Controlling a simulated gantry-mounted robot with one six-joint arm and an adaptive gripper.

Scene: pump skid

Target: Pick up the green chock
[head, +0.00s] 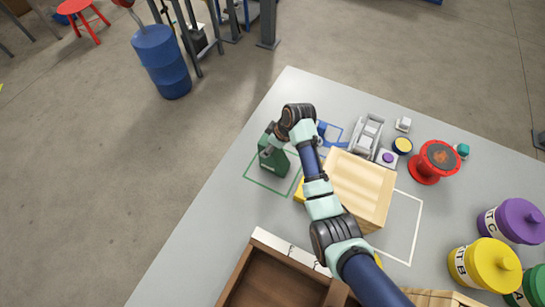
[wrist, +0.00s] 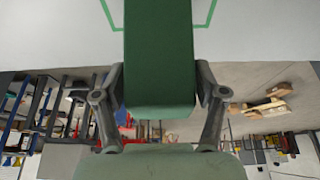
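The green chock (head: 273,163) is at the left side of the grey table, over the green outline (head: 262,187) marked on the tabletop. In the wrist view the chock (wrist: 159,55) fills the space between my two fingers, with a finger against each side. My gripper (wrist: 160,85) is shut on it. In the head view my gripper (head: 272,146) is at the chock's upper part and is partly hidden by my wrist. I cannot tell whether the chock's base touches the table.
A pale wooden block (head: 358,190) lies just right of my arm. A yellow piece is partly hidden beneath the arm. A brown wooden crate (head: 262,285) stands at the front. A red spool (head: 436,160) and lidded canisters (head: 486,266) are to the right. The table's left strip is clear.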

